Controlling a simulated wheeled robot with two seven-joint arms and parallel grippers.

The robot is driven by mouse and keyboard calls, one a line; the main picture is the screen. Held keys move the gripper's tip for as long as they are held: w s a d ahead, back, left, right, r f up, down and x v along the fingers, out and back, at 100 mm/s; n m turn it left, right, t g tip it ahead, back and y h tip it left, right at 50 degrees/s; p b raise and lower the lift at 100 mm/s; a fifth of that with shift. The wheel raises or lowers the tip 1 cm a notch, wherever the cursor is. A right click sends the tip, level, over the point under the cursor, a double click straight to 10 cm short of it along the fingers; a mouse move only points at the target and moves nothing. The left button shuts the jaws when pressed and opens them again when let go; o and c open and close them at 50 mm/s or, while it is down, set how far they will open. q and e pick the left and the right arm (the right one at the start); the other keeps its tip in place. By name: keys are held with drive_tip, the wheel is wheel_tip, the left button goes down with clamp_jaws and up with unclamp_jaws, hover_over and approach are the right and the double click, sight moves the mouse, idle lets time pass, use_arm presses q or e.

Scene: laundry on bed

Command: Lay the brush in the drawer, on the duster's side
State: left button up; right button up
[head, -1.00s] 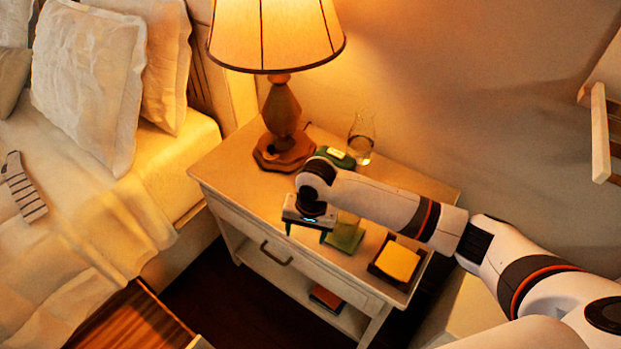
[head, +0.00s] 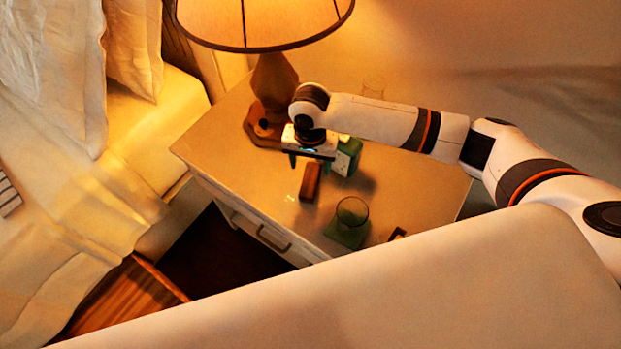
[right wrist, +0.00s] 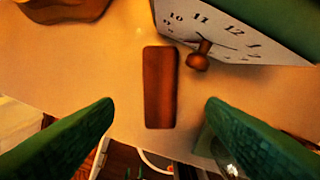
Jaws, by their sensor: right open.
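The brush, seen as a reddish-brown bar (head: 311,181), lies on the nightstand top. In the right wrist view the bar (right wrist: 159,87) runs up and down the picture between my fingers; no bristles show. My right gripper (head: 310,164) is above it, open and empty. In the right wrist view its green fingers (right wrist: 160,106) stand apart on either side of the bar, not touching it. The drawer front with its handle (head: 272,238) is at the nightstand's front and appears shut. The inside of the drawer and the duster are not visible. My left gripper is not in view.
A green clock (head: 347,157), with its dial (right wrist: 215,30) facing the bar, stands close beside my right gripper. The lamp base (head: 262,125) is to the left. A glass (head: 352,210) stands on a green coaster (head: 345,236). The bed (head: 60,230) is at left.

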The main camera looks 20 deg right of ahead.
sight(311, 179)
drive_tip(key=shift+w+d+f, duration=0.1)
drive_tip(key=shift+w+f, duration=0.15)
drive_tip(key=shift+f, duration=0.65)
drive_tip(key=f, duration=0.4)
drive_tip(key=shift+s, duration=0.3)
drive_tip(key=shift+f, duration=0.55)
drive_tip(key=c, duration=1.1)
drive_tip(key=shift+r, duration=0.1)
